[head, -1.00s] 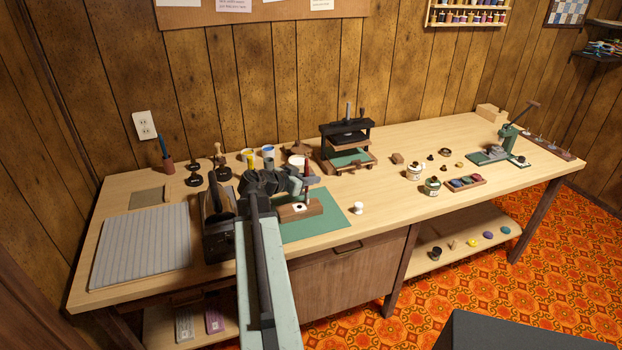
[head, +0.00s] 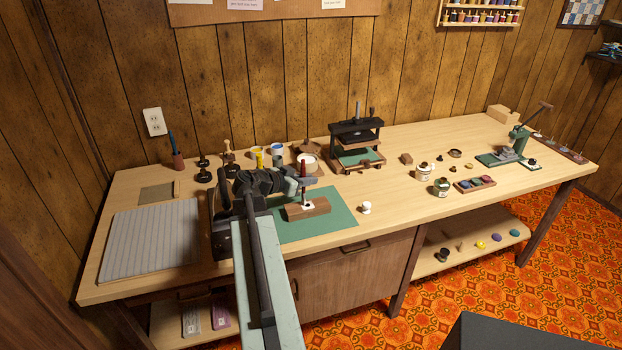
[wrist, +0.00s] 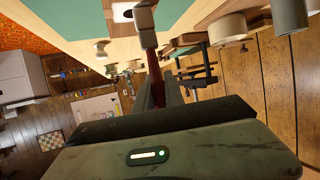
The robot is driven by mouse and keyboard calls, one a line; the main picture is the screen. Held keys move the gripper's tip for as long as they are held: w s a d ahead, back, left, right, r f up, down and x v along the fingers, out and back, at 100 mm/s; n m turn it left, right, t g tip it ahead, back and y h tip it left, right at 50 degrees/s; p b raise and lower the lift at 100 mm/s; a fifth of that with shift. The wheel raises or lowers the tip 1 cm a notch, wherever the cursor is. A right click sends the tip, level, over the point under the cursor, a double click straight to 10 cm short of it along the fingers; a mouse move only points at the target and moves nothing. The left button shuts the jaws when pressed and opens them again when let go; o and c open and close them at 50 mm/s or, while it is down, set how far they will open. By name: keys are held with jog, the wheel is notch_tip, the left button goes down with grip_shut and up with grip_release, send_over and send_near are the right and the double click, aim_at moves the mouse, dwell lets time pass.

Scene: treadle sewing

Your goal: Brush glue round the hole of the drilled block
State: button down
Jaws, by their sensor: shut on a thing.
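The drilled block (head: 318,209) is a brown wooden block on the green mat (head: 338,203). A pale patch with a dark spot shows on its top. My gripper (head: 302,181) is shut on an upright brush (head: 303,169) with a dark red handle. The brush's lower end is at the pale patch in the head view; I cannot tell whether it touches. In the wrist view the brush handle (wrist: 155,75) runs between the fingers to a pale grey ferrule (wrist: 146,25). The bristles are hidden there.
A white pot (head: 308,162) stands behind my gripper, and a black press (head: 356,140) stands to its right. A grey ribbed board (head: 150,245) lies at left. The table front between cup and jars (head: 441,187) is clear.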

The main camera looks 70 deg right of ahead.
dwell(0.4)
jog(key=shift+s+d+f, duration=0.1)
jog(key=shift+s+d, duration=0.5)
jog(key=shift+s, duration=0.2)
jog(key=shift+d, duration=0.1)
jog(key=shift+s+d, duration=0.6)
jog(key=shift+s, duration=0.15)
notch_tip(320, 180, up, 5)
jog(key=p, duration=0.5)
